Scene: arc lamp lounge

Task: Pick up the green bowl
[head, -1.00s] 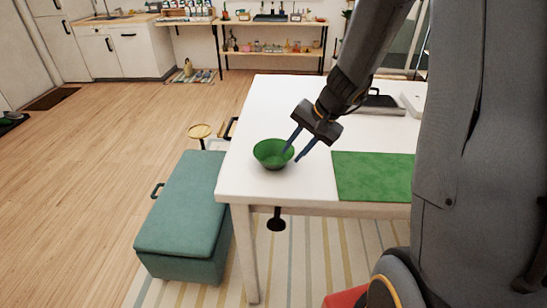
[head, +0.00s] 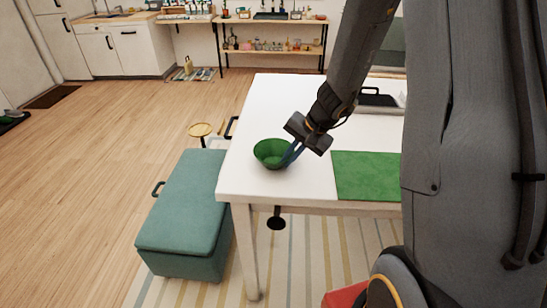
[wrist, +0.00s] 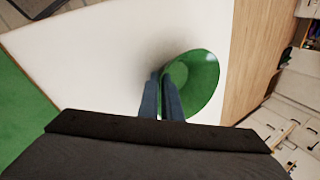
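The green bowl (head: 268,151) stands upright on the white table (head: 245,184), near its left edge. My gripper (head: 290,157) reaches down at a slant to the bowl's right side. Its two blue fingers (wrist: 161,85) are close together at the rim, one inside the bowl and one outside, with the wall pinched between them. The fingers hide a part of the rim. The bowl appears to rest on the tabletop.
A green mat (head: 366,175) lies on the table to the right of the bowl. A dark tray (head: 380,98) is farther back. A teal bench (head: 183,213) and a small round stand (head: 200,130) are left of the table. The tabletop behind the bowl is clear.

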